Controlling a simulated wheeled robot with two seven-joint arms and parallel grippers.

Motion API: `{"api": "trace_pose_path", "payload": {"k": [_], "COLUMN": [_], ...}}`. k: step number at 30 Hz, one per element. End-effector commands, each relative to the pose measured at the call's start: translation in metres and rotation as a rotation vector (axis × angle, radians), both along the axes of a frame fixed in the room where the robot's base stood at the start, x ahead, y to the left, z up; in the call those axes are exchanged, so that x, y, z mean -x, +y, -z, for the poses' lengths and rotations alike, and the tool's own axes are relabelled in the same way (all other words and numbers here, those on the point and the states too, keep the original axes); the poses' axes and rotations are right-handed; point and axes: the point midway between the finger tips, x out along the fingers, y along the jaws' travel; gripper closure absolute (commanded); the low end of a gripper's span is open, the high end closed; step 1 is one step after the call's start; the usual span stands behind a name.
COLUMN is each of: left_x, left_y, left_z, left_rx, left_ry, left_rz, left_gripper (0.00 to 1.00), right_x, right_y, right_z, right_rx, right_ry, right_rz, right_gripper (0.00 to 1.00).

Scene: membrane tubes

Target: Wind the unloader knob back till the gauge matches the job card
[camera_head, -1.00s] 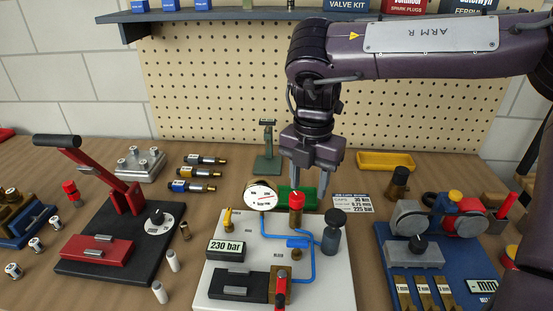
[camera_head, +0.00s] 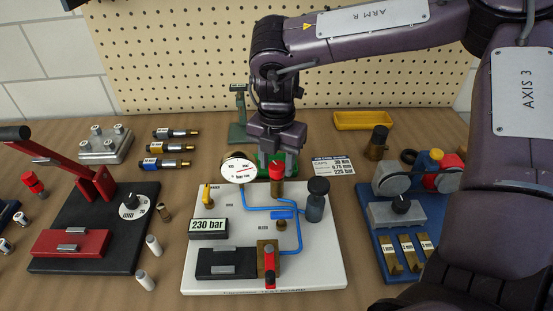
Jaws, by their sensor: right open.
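The red unloader knob (camera_head: 277,170) stands upright on the pale test board (camera_head: 325,270). My right gripper (camera_head: 277,163) points down over it, open, with a finger to each side of the knob's top in the picture. I cannot tell whether either finger touches it. The white dial gauge (camera_head: 239,169) is just left of the knob; its needle is too small to read exactly. The display (camera_head: 209,226) on the board reads 230 bar. The job card (camera_head: 332,166) behind the board shows 225 bar on its bottom line. My left gripper is not in view.
A dark cylinder (camera_head: 317,200) stands right of the knob, joined by blue piping. A red-handled lever (camera_head: 269,265) is at the board's front. A green tray (camera_head: 290,160) lies behind the knob. A black-and-red press (camera_head: 95,225) is left; a blue-based fixture (camera_head: 400,215) is right.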

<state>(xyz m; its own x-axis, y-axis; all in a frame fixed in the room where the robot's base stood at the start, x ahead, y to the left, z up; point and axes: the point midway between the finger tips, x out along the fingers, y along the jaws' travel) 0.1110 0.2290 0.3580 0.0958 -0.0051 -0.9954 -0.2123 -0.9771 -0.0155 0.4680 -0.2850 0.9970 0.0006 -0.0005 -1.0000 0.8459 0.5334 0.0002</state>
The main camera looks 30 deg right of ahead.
Motion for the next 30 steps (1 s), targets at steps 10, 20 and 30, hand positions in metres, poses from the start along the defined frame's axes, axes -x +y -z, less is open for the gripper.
{"api": "trace_pose_path", "payload": {"k": [10, 20, 30], "left_x": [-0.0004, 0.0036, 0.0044], "left_y": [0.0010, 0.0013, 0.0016], "left_z": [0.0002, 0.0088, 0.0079], "left_rx": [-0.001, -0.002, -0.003], "left_ry": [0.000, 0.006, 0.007], "left_rz": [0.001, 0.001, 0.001], "left_gripper": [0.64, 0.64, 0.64], "right_x": [0.0001, -0.0002, 0.0002], "right_y": [-0.0001, -0.0005, -0.0004], "right_z": [0.0002, 0.0018, 0.0001], "right_rx": [0.000, 0.002, 0.000], "right_ry": [0.000, -0.001, 0.001], "right_rz": [0.000, -0.080, -0.104], "right_gripper": [0.75, 0.89, 0.58]}}
